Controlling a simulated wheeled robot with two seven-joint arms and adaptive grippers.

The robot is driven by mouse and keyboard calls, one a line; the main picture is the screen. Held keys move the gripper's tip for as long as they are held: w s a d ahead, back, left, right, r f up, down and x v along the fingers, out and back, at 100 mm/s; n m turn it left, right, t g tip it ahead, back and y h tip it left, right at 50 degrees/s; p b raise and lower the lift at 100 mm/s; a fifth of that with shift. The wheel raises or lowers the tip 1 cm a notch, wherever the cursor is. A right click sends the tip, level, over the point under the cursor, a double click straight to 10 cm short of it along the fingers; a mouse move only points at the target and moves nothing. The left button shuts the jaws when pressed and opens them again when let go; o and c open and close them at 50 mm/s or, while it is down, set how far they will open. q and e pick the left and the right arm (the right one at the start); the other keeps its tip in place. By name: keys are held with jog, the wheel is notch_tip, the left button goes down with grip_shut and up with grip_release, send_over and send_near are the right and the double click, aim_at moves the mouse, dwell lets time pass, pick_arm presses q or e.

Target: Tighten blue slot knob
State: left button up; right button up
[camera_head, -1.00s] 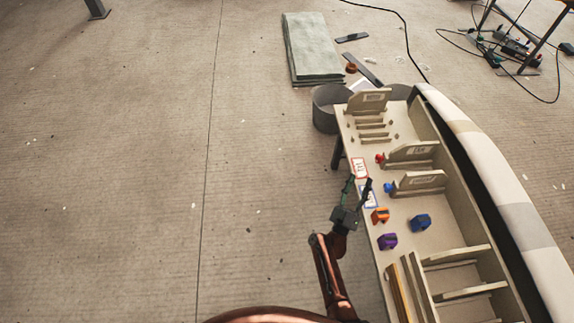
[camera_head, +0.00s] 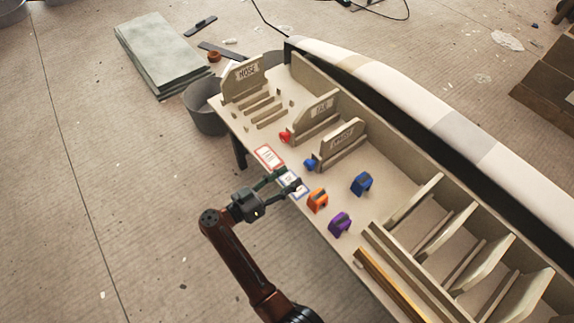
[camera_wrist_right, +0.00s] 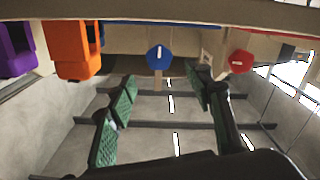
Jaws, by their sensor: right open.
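The blue knob (camera_head: 309,163) sits at the near end of a slotted holder (camera_head: 343,141) on the bench. In the right wrist view the blue knob (camera_wrist_right: 160,56) faces me as a pentagon with a white mark, roughly centred beyond the fingers. My right gripper (camera_head: 290,182) is open at the bench's near edge, over the small labelled cards and short of the knob. The right wrist view shows its green-padded fingers (camera_wrist_right: 160,92) apart, with nothing between them. My left gripper is not in view.
A red knob (camera_head: 285,137) sits beside the blue one and shows right of it in the wrist view (camera_wrist_right: 240,62). Orange (camera_head: 317,201), purple (camera_head: 340,224) and blue (camera_head: 361,184) blocks stand close by on the bench. Divided compartments (camera_head: 450,235) lie to the right.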

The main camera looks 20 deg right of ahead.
aim_at(307, 166)
jog(key=x, duration=0.2)
jog(key=b+x, duration=0.1)
jog(key=x, duration=0.1)
jog(key=b+x, duration=0.1)
jog(key=x, duration=0.1)
jog(key=shift+f, duration=0.35)
jog(key=shift+w+d+r+b, duration=0.15)
jog(key=shift+d+r+b, duration=0.05)
jog(key=shift+d+b, duration=0.3)
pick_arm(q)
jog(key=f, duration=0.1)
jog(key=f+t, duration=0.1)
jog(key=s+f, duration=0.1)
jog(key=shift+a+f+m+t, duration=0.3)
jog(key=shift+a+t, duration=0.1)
pick_arm(e)
jog(key=shift+d, duration=0.1)
jog(key=shift+c, duration=0.2)
jog(key=c, duration=1.1)
